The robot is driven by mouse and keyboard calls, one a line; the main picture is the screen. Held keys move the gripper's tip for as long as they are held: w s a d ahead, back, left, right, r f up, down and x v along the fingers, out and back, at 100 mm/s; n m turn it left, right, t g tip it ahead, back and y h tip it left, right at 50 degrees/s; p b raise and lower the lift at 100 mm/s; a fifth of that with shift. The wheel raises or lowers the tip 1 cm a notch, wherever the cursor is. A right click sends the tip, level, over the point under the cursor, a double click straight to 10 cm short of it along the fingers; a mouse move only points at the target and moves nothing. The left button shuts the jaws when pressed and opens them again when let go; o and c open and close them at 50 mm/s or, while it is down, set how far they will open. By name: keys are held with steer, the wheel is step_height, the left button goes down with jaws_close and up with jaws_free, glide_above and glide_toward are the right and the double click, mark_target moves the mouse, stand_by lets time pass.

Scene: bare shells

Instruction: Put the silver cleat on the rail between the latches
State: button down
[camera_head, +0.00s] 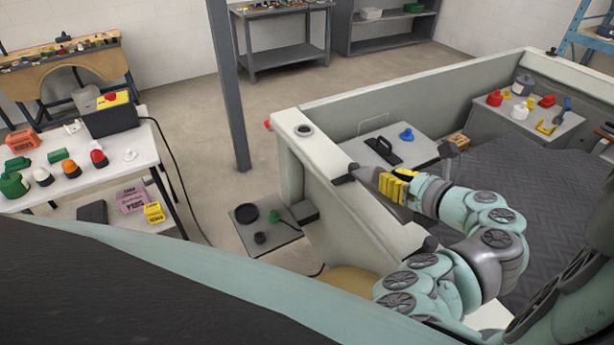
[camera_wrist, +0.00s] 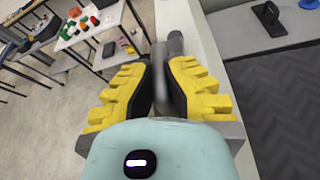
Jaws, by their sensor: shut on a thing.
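My gripper (camera_head: 386,183), with yellow ribbed fingers, is over the pale rail (camera_head: 325,150) of the open bed's near side. In the wrist view my gripper (camera_wrist: 160,78) is closed around a grey metallic piece (camera_wrist: 159,90), seemingly the silver cleat; the fingers hide much of it. A dark latch-like piece (camera_head: 344,180) is on the rail just beyond the fingertips, and a dark grey knob (camera_wrist: 175,42) shows ahead in the wrist view. Another dark piece (camera_head: 430,243) is on the rail nearer me. I cannot tell whether the cleat touches the rail.
Inside the bed, a grey panel (camera_head: 425,150) carries a black handle (camera_head: 383,150) and a blue knob (camera_head: 406,134). A round dark-rimmed fitting (camera_head: 304,130) is at the rail's far corner.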

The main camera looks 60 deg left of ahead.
mark_target(394, 198)
steer(key=shift+w+d+f, duration=0.1)
steer(key=shift+w+d, duration=0.3)
steer(key=shift+w, duration=0.2)
steer(key=shift+f+p, duration=0.9)
steer(key=shift+f, duration=0.8)
steer(key=shift+f, duration=0.45)
steer(key=shift+f+b, duration=0.2)
steer(key=shift+b, duration=0.1)
steer(key=c, duration=1.1)
jaws_free()
steer(key=shift+f, duration=0.15)
steer(key=shift+c, duration=0.2)
